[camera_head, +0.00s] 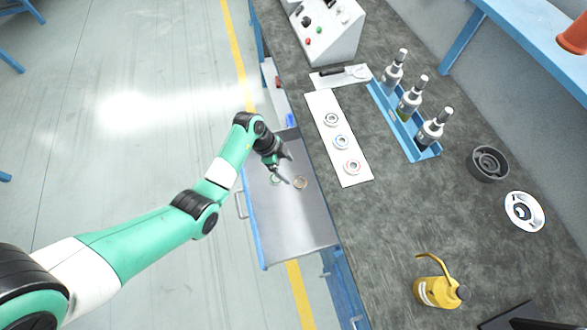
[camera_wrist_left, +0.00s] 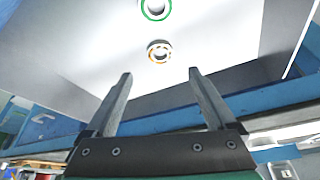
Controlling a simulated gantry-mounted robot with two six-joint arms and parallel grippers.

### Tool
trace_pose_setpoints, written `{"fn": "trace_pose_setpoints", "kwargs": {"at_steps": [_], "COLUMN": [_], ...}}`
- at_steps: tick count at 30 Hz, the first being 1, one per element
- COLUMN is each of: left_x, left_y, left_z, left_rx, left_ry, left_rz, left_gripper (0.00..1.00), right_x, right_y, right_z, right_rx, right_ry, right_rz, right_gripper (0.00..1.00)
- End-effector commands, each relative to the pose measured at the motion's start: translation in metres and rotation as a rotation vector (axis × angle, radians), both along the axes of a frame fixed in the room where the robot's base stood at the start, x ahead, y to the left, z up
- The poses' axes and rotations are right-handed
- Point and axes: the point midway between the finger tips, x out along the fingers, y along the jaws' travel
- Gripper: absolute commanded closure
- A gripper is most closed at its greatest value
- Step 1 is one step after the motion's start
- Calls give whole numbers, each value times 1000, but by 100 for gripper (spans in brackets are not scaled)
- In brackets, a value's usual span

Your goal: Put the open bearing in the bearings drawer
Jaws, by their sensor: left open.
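The open drawer (camera_head: 292,232) sticks out from the left side of the bench. An orange-ringed bearing (camera_head: 300,183) and a green-ringed bearing (camera_head: 275,180) lie on its floor; the wrist view shows the orange-ringed bearing (camera_wrist_left: 159,52) and the green-ringed bearing (camera_wrist_left: 155,9) apart. My left gripper (camera_head: 287,172) is over the drawer, open and empty, close to both. Three bearings lie in a row on a white mat (camera_head: 319,99): a plain grey one (camera_head: 331,120), a blue-ringed one (camera_head: 341,142) and a red-ringed one (camera_head: 352,167). I cannot tell which is the open bearing. My right gripper is out of view.
A blue rack (camera_head: 390,115) with several bottles stands right of the mat. A tool on a white plate (camera_head: 340,76) and a control box (camera_head: 325,30) are behind it. A dark round housing (camera_head: 488,163), a white round part (camera_head: 524,211) and a yellow oil can (camera_head: 436,291) stand rightward.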

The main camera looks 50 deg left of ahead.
Motion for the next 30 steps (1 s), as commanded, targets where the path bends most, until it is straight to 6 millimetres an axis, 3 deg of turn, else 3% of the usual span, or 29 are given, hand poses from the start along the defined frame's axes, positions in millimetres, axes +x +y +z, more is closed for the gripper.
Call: {"fn": "trace_pose_setpoints", "kwargs": {"at_steps": [1,5,18,20,22,23,26,29,30], "left_x": [-3,-7,-9,-5,12,23,75,124,136], "left_y": [3,8,9,8,2,-2,-26,-60,-74], "left_z": [15,28,30,33,45,54,111,207,252], "left_rx": [0,0,-1,-2,-6,-9,-22,-34,-40], "left_ry": [-2,0,-1,-19,-97,-155,-449,-850,-1019], "left_rz": [2,1,0,-7,-37,-57,-154,-253,-280], "left_gripper": [11,11,11,11,11,11,11,11,11], "right_x": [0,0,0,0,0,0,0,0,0], "right_y": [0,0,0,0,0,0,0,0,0], "right_z": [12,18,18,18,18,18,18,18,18], "right_rx": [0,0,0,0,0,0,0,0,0], "right_ry": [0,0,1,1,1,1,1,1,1], "right_rz": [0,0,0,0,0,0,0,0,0], "right_gripper": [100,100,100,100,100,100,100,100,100]}}
